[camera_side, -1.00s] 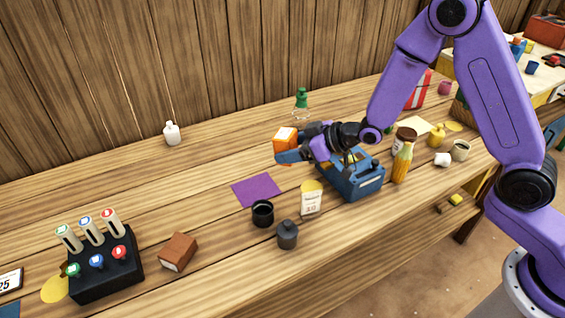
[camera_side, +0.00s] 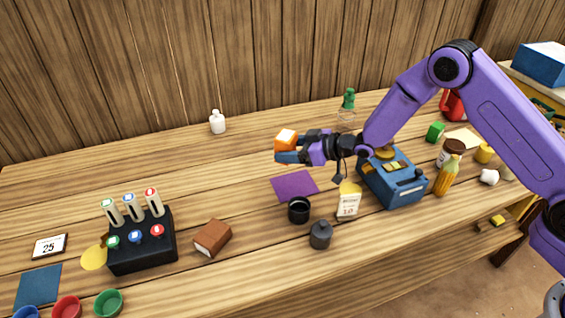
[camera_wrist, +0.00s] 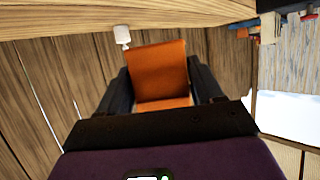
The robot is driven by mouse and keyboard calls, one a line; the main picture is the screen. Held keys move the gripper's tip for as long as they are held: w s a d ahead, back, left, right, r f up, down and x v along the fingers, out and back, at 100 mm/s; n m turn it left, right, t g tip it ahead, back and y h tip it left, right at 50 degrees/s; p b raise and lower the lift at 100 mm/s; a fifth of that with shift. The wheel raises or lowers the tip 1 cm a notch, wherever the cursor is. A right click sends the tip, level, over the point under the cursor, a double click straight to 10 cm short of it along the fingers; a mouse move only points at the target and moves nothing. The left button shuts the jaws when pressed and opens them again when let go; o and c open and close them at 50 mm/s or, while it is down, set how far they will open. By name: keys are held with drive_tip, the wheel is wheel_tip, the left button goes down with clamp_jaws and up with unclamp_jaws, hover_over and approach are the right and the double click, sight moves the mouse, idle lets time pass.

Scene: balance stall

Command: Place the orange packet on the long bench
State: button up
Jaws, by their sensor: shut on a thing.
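The orange packet (camera_side: 286,138) is a small boxy orange block with a pale patch in the side view. My gripper (camera_side: 290,152) is shut on it and holds it above the long wooden bench (camera_side: 110,192), over or behind the purple square (camera_side: 294,186); its exact height is hard to tell. In the wrist view the packet (camera_wrist: 160,75) sits between the two dark fingers of my gripper (camera_wrist: 162,85). The bench (camera_wrist: 60,22) shows there as a wood band along the top edge, so the view looks upside down.
A blue box (camera_side: 395,185), black cup (camera_side: 299,210), grey weight (camera_side: 320,235) and price card (camera_side: 348,203) stand near the arm. A white bottle (camera_side: 217,122) stands at the back. Bare bench lies left of the packet.

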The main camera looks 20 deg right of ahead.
drive_tip(key=w+f, duration=0.1)
drive_tip(key=w+a+f, duration=0.1)
drive_tip(key=f, duration=0.1)
drive_tip(key=shift+w+a+f, duration=0.15)
drive_tip(key=shift+w+f, duration=0.1)
drive_tip(key=shift+w, duration=0.15)
drive_tip(key=shift+w+f, duration=0.15)
drive_tip(key=shift+f, duration=1.55)
drive_tip(key=shift+f, duration=0.6)
drive_tip(key=o, duration=1.2)
drive_tip(key=shift+o, duration=0.2)
drive_tip(key=shift+r, duration=0.65)
drive_tip(key=v, duration=1.2)
